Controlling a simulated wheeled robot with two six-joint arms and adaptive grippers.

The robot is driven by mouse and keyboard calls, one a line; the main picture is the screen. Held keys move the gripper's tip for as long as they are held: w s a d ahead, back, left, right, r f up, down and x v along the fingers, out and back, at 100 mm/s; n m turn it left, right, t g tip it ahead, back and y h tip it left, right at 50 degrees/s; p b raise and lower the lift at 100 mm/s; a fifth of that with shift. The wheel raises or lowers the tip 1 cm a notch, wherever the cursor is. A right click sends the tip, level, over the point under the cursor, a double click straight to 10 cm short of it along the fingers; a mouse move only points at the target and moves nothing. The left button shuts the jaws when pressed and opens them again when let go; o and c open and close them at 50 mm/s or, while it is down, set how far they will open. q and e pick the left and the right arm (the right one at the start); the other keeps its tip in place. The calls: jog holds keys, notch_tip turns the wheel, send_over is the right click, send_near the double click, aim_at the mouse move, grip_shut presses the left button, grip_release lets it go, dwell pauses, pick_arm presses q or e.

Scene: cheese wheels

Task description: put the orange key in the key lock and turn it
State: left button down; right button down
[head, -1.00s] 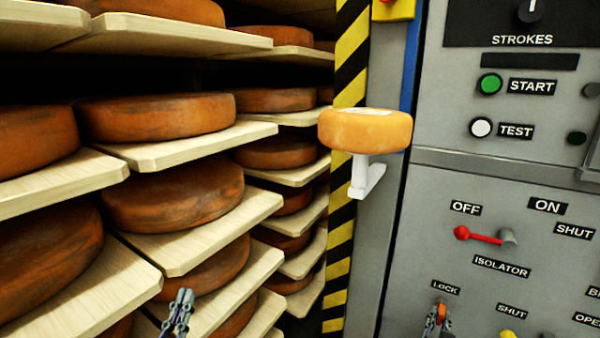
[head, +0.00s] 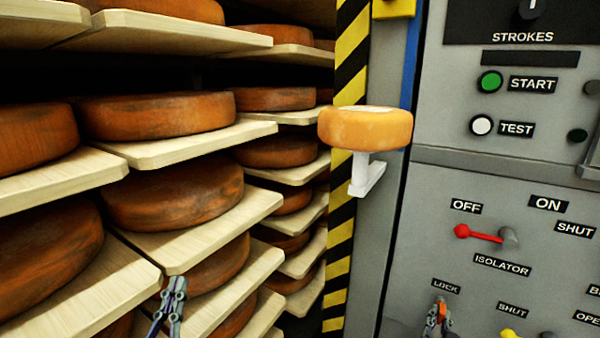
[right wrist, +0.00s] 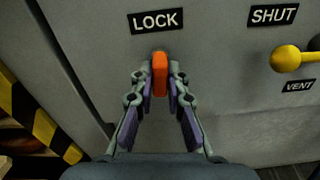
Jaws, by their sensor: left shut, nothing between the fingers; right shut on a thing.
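The orange key (right wrist: 159,76) is between the fingertips of my right gripper (right wrist: 159,88), just under the LOCK label in the right wrist view. In the head view the key (head: 437,311) shows small at the bottom right, with my right gripper (head: 438,316) shut on it. The key stands against the grey panel below the LOCK label (head: 446,287). The lock itself is hidden behind the key and fingers, so I cannot tell how deep the key sits. My left gripper (head: 176,286) is shut and empty in front of the cheese shelves.
A red isolator lever (head: 478,234) sits above the lock on the grey panel (head: 490,180). A yellow vent handle (right wrist: 289,58) is to the right. A cheese wheel on a white bracket (head: 365,129) sticks out left of the panel. Shelves of cheese wheels (head: 157,116) fill the left.

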jog(key=c, duration=1.3)
grip_release()
notch_tip(320, 180, up, 10)
